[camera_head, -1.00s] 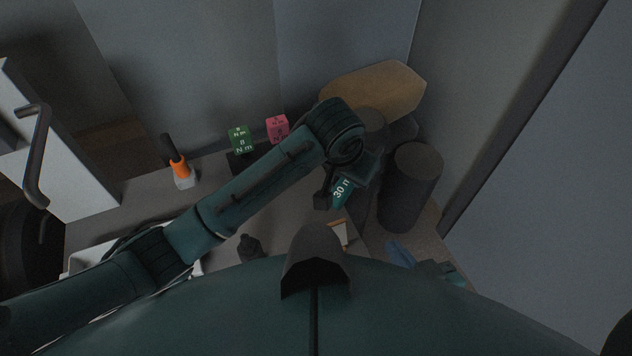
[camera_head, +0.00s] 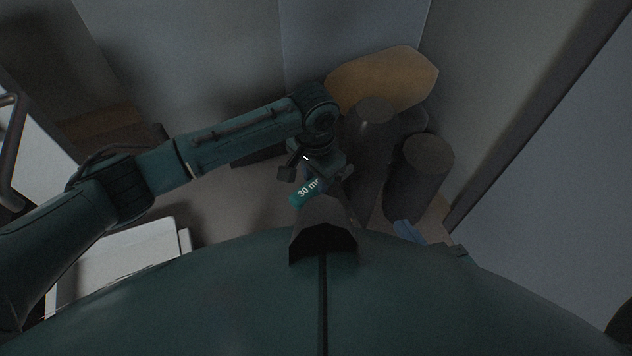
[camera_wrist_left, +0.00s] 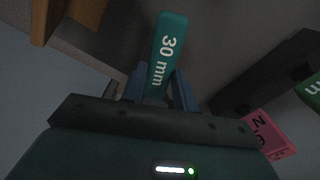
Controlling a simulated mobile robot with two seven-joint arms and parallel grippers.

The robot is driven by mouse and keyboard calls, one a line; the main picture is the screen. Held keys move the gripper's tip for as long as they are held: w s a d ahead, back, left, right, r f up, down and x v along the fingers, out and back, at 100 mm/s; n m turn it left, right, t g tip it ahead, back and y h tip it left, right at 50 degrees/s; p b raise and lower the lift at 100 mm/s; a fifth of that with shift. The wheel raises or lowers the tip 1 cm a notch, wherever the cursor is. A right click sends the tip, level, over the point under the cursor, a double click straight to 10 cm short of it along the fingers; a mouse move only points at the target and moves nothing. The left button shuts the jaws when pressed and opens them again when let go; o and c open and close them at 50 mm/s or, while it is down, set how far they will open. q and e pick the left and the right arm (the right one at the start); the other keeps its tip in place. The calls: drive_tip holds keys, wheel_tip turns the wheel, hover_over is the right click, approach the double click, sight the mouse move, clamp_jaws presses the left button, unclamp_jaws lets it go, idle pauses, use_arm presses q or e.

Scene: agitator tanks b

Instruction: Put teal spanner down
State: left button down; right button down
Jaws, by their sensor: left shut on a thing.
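The teal spanner (camera_head: 304,190), marked "30 mm", is held by my left gripper (camera_head: 316,178) over the grey surface. In the left wrist view the spanner (camera_wrist_left: 168,50) points away from the wrist, gripped between the two bluish fingers of my left gripper (camera_wrist_left: 158,88). Its far end is free, and the part inside the jaws is hidden. I cannot tell how high it is above the surface. A blue finger-like part at the lower right looks like my right gripper (camera_head: 408,231). The rest of it is hidden by my body.
Two dark cylinders, one front right (camera_head: 420,175) and one behind (camera_head: 370,125), stand right of the left gripper. A tan board (camera_head: 382,82) is at the back. A white box (camera_head: 120,258) is lower left. Bare surface (camera_head: 235,205) lies left.

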sight(316, 182)
use_arm(q)
wheel_tip(316, 182, down, 2)
drive_tip(key=shift+f, duration=0.1)
use_arm(e)
drive_tip(key=shift+s+d+r, duration=0.15)
drive_tip(key=shift+r, duration=0.1)
use_arm(q)
drive_tip(key=c, duration=1.1)
unclamp_jaws()
use_arm(e)
drive_tip(key=shift+f, duration=0.2)
use_arm(q)
wheel_tip(316, 182, up, 12)
drive_tip(key=p, duration=0.2)
use_arm(e)
drive_tip(key=shift+w+a+f+g, duration=0.25)
drive_tip(key=shift+w+a+g, duration=0.1)
drive_tip(key=shift+a+g, duration=0.1)
